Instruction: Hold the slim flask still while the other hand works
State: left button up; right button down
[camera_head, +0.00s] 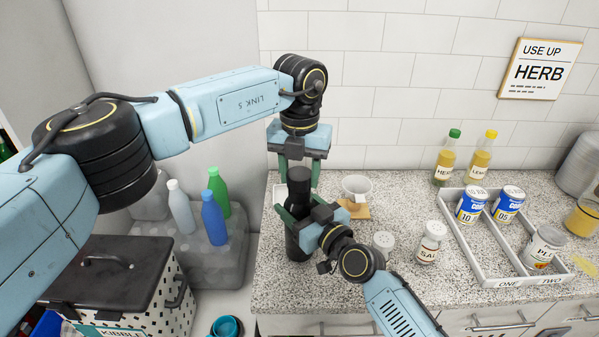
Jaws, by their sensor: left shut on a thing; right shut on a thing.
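The slim flask (299,188) is black and stands upright near the left edge of the speckled counter. My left gripper (298,180) comes down from above and is shut on the upper part of the flask. My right gripper (294,216) reaches in from the lower right and is shut on the flask lower down. The fingers and the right wrist hide part of the flask's middle.
A white cup (356,187) stands on a wooden coaster (354,209) just right of the flask. A crate of bottles (203,262) is left, below the counter.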

pick_arm(q)
jog(key=n, duration=0.7)
jog(key=shift+n, duration=0.4)
jog(key=n, duration=0.3)
jog(key=shift+n, duration=0.4)
jog(key=n, duration=0.5)
jog(key=shift+r, duration=0.2)
jog(key=shift+r, duration=0.95)
